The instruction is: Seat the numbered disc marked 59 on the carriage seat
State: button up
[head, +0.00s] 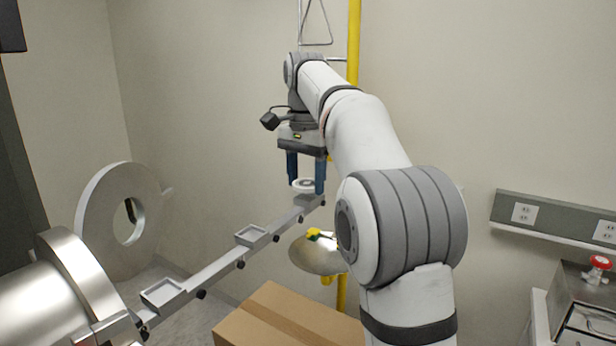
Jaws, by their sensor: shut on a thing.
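My gripper (306,172) points down at the far end of the rail, its blue fingers shut on a small pale disc (303,185). The disc lies about level, at or just above the rail's far end; I cannot tell whether it touches. Its number is too small to read. The rail (215,267) runs from the metal chamber at lower left toward the back. It carries a square, shallow seat (251,235) midway and a larger tray-like seat (163,292) at the near end. I cannot tell which is the carriage seat. What lies under the disc is mostly hidden.
A steel chamber (50,300) with an open round door (95,215) stands at left. A cardboard box (285,318) sits below the rail. A yellow pole (353,40) and an eyewash bowl (315,256) are behind the arm. A bench unit with a red knob (599,262) is at right.

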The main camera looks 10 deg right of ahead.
jog(key=shift+f+b, duration=0.65)
jog(key=shift+f, duration=0.35)
jog(key=o, duration=1.1)
jog(key=shift+r, duration=0.15)
jog(key=shift+r+p, duration=0.8)
jog(key=shift+r, duration=3)
